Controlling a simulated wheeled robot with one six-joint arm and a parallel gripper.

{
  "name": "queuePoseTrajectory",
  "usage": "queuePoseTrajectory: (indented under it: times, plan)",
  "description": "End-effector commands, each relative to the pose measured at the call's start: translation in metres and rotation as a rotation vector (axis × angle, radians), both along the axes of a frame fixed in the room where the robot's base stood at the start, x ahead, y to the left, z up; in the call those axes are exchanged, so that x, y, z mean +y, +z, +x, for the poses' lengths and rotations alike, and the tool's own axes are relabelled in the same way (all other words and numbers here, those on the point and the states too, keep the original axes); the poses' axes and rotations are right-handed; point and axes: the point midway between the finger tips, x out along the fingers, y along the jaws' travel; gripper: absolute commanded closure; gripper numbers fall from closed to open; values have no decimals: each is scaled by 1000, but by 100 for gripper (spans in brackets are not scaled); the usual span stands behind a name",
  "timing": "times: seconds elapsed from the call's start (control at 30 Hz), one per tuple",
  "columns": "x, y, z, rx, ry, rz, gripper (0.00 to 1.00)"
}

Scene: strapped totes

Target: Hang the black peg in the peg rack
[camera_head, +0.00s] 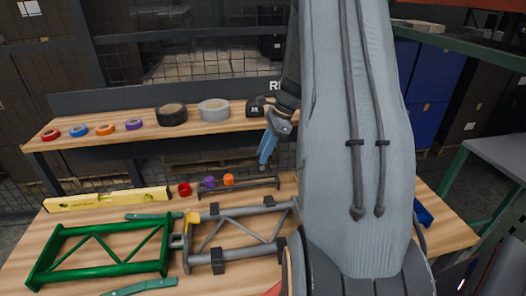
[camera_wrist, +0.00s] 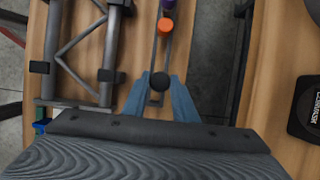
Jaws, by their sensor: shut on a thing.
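The peg rack (camera_head: 250,184) is a low dark frame on the workbench, with a purple peg (camera_head: 209,183) and an orange peg (camera_head: 228,180) at its left part. My gripper (camera_head: 265,161) has blue fingers pointing down above the right part of the rack. In the wrist view my gripper (camera_wrist: 161,92) is shut on the black peg (camera_wrist: 160,82), whose round dark head shows between the fingertips. The peg appears over the near end of the rack's rails (camera_wrist: 154,57), in line with the orange peg (camera_wrist: 165,25). I cannot tell its height above the rails. The head view does not show the black peg clearly.
A grey truss frame (camera_head: 240,210) and a green one (camera_head: 100,250) lie in front of the rack. A yellow level (camera_head: 108,199) and a red ring-like piece (camera_head: 184,189) are to the left. A raised shelf behind holds tape rolls (camera_head: 172,114) and a black tape measure (camera_wrist: 306,108).

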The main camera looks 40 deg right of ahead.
Motion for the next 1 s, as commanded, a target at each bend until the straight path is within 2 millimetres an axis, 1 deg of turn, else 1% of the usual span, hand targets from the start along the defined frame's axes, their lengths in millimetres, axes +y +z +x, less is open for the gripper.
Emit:
queuePoseTrajectory:
  times: [0.1, 1.0]
  plan:
    - [0, -8, 0, 0, 0, 0, 98]
    - [0, -56, 0, 0, 0, 0, 98]
